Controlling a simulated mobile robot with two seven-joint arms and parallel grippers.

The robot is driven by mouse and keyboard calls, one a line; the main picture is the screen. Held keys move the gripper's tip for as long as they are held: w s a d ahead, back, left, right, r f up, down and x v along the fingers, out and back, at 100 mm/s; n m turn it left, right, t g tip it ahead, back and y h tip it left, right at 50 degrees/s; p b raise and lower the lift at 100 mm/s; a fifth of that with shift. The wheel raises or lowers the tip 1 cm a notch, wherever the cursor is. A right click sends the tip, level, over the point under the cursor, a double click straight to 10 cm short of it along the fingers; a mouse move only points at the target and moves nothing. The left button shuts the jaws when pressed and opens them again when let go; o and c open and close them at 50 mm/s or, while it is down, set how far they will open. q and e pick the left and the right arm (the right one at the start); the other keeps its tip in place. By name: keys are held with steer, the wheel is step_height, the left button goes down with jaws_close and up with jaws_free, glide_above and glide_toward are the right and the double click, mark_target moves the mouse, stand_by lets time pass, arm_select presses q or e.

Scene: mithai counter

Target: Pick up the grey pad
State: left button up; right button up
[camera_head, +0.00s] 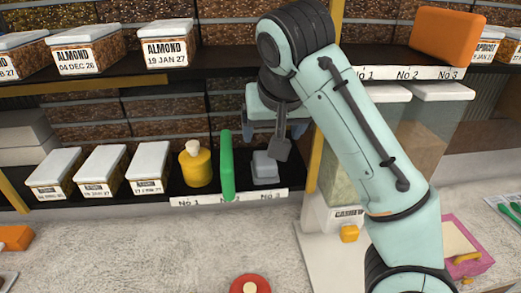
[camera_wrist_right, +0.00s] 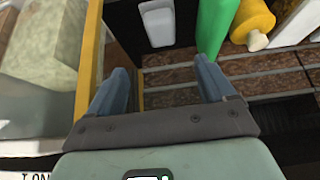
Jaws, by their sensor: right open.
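The grey pad (camera_head: 265,169) lies on the lower shelf, behind the "No 3" label. It also shows in the right wrist view (camera_wrist_right: 158,24), at the top, beyond the fingers. My right gripper (camera_head: 274,132) is in front of and a little above the pad, with its two blue fingers spread and nothing between them. In the right wrist view the open fingertips (camera_wrist_right: 161,70) stand apart on either side of the pad's line. The gripper and the pad look apart. My left gripper is in neither view.
A green upright piece (camera_head: 227,165) stands close beside the pad at "No 2", with a yellow jar (camera_head: 196,168) at "No 1". A yellow shelf post (camera_head: 315,163) is close on the right. The upper shelf (camera_head: 225,60) runs above. White-lidded boxes (camera_head: 101,170) stand left.

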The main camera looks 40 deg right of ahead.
glide_toward(265, 160)
steer(key=x, duration=0.4)
steer(key=shift+w+d+f, duration=0.1)
steer(key=shift+w+d, duration=0.25)
steer(key=shift+d, duration=0.1)
steer(key=shift+f+b, duration=0.2)
steer(key=shift+b, duration=0.15)
steer(key=x, duration=0.2)
steer(key=b+x, duration=0.1)
steer(key=shift+a+f, duration=0.15)
steer(key=shift+f, duration=0.35)
steer(key=shift+w+f, duration=0.2)
steer(key=shift+f, duration=0.2)
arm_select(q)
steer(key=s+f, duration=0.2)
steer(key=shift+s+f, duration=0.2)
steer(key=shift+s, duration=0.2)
arm_select(e)
steer(key=shift+w, duration=0.1)
